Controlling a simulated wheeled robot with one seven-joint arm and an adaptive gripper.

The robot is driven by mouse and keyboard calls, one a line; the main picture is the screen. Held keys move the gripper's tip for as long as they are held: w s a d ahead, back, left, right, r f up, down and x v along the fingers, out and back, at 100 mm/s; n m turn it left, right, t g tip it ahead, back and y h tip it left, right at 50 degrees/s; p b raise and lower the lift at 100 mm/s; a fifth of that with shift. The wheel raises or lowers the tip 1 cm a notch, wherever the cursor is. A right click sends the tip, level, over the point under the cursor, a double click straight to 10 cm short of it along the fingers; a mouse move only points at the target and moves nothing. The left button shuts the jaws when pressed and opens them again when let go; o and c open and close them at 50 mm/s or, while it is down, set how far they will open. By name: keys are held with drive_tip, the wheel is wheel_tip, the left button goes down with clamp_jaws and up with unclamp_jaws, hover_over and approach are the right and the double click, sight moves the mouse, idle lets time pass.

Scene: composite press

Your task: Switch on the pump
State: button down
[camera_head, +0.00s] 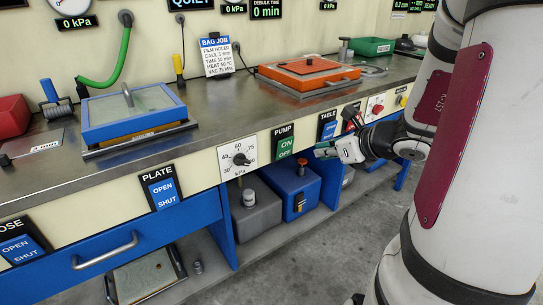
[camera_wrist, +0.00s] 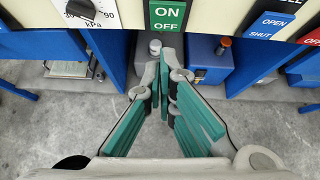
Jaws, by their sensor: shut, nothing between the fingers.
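The pump switch (camera_head: 285,147) is a green rocker marked ON above OFF, under a black PUMP label on the cream front panel. It also shows at the top middle of the wrist view (camera_wrist: 167,16). I cannot tell which half is pressed in. My gripper (camera_head: 322,152) is shut and empty, in front of the panel and just right of the switch in the head view. In the wrist view the green-padded fingers (camera_wrist: 169,58) meet at the tips, just below the switch in the picture, apparently apart from it.
A kPa dial (camera_head: 240,160) sits left of the switch, and a blue TABLE rocker (camera_head: 328,129) sits right. A red button (camera_head: 377,106) is farther right. Below the panel stand a grey box (camera_head: 257,212) and a blue box (camera_head: 291,184). The floor before the bench is clear.

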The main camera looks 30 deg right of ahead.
drive_tip(key=shift+s+d+f+m, duration=0.25)
drive_tip(key=shift+f+m, duration=0.05)
drive_tip(key=shift+f, duration=0.1)
drive_tip(key=b, duration=0.4)
approach(285, 148)
drive_tip(key=shift+s+f+x, duration=0.1)
drive_tip(key=shift+f+x, duration=0.05)
drive_tip(key=shift+x, duration=0.8)
drive_tip(key=shift+s+f+x, duration=0.1)
drive_tip(key=shift+f+x, duration=0.05)
drive_tip(key=shift+x, duration=0.8)
drive_tip(key=shift+s+f+x, duration=0.1)
drive_tip(key=shift+f+x, duration=0.05)
drive_tip(key=shift+x, duration=0.8)
drive_tip(key=shift+r, duration=0.1)
drive_tip(key=w+g+p, duration=0.1)
drive_tip(key=p, duration=0.3)
drive_tip(key=shift+r, duration=0.35)
drive_tip(key=g+p, duration=0.1)
drive_tip(key=p, duration=0.3)
drive_tip(key=shift+w+r, duration=0.15)
